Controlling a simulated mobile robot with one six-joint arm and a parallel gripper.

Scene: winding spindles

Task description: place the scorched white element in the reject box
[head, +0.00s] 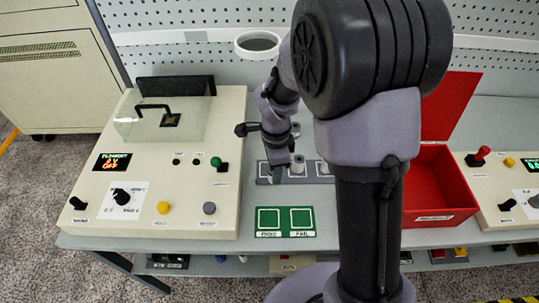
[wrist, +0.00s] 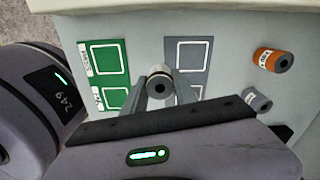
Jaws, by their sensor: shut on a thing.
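In the wrist view my gripper (wrist: 162,92) is shut on a pale element (wrist: 159,76), a short cylinder with a dark hole in its end. I cannot tell whether its surface is scorched. In the head view my gripper (head: 276,168) is low, at the grey marked strip (head: 262,170) behind the green pads. Whether the held element touches the bench is unclear. The red reject box (head: 440,188) stands open to the right, its lid (head: 450,105) raised behind it. My arm hides part of its left side.
The green PASS pad (head: 268,220) and FAIL pad (head: 302,219) lie in front. A cream test unit (head: 140,205) with a clear cover stands at left, another control panel (head: 512,190) at right. The wrist view also shows an orange element (wrist: 272,60) and a grey one (wrist: 257,100).

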